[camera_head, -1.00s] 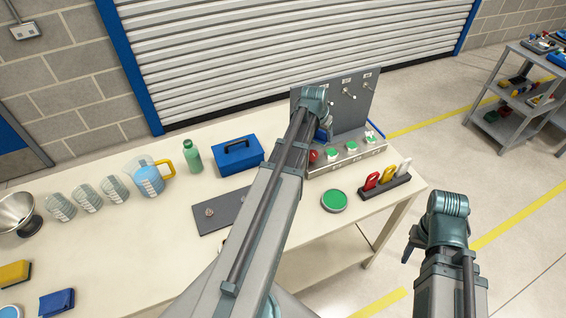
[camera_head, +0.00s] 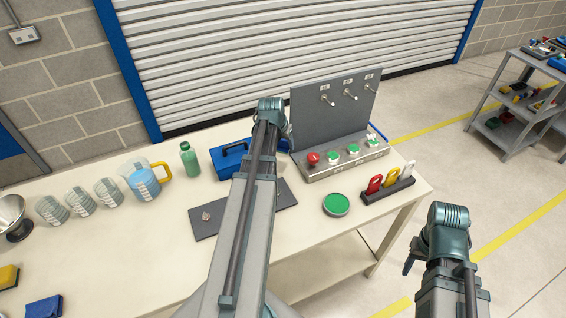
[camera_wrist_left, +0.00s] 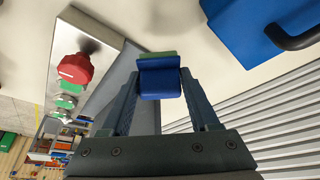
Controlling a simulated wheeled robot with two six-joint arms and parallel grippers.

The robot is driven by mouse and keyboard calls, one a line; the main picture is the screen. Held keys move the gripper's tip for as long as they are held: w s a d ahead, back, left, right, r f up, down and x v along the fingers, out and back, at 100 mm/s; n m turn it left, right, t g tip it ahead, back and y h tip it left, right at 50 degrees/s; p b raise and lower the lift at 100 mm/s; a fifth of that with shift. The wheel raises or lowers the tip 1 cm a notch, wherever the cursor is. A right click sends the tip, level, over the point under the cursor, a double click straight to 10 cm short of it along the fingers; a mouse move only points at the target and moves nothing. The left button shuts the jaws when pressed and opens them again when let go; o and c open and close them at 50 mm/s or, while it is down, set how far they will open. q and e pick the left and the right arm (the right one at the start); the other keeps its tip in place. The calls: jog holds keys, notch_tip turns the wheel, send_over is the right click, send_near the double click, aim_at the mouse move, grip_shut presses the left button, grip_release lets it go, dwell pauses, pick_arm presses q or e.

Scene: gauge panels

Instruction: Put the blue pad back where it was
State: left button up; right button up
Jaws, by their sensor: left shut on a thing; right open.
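My left gripper (camera_wrist_left: 158,82) is shut on a blue pad (camera_wrist_left: 160,84) with a green strip along one side, seen in the left wrist view. In the head view a bit of blue (camera_head: 284,145), probably this pad, shows beside my left gripper (camera_head: 275,125); the arm hides most of it. It is above the back of the bench, between the blue toolbox (camera_head: 224,163) and the grey switch panel (camera_head: 312,103). A second blue block (camera_head: 44,306) lies at the near left of the bench. My right gripper (camera_head: 411,258) is open and empty, off the bench's right side.
A dark plate (camera_head: 205,228) lies under my left arm. A red button (camera_head: 313,158) and green buttons sit on the panel's base. A green disc (camera_head: 336,204), a rack of coloured tags (camera_head: 388,190), a green bottle (camera_head: 190,160) and a jug (camera_head: 143,180) stand around.

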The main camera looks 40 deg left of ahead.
aim_at(282, 147)
pick_arm(q)
jog(key=shift+f+b, duration=0.95)
jog(key=shift+f, duration=0.6)
pick_arm(e)
jog(key=shift+f, duration=1.6)
pick_arm(q)
jog(key=shift+f, duration=0.1)
pick_arm(e)
jog(key=shift+f, duration=0.1)
pick_arm(q)
notch_tip(282, 147, down, 4)
jog(key=b, duration=0.3)
jog(key=shift+r+b, duration=0.25)
jog(key=shift+b, duration=0.1)
pick_arm(e)
notch_tip(282, 147, down, 4)
jog(key=shift+r, duration=0.25)
pick_arm(q)
jog(key=shift+f, duration=0.15)
jog(key=o, duration=0.9)
pick_arm(e)
jog(key=shift+f, duration=0.1)
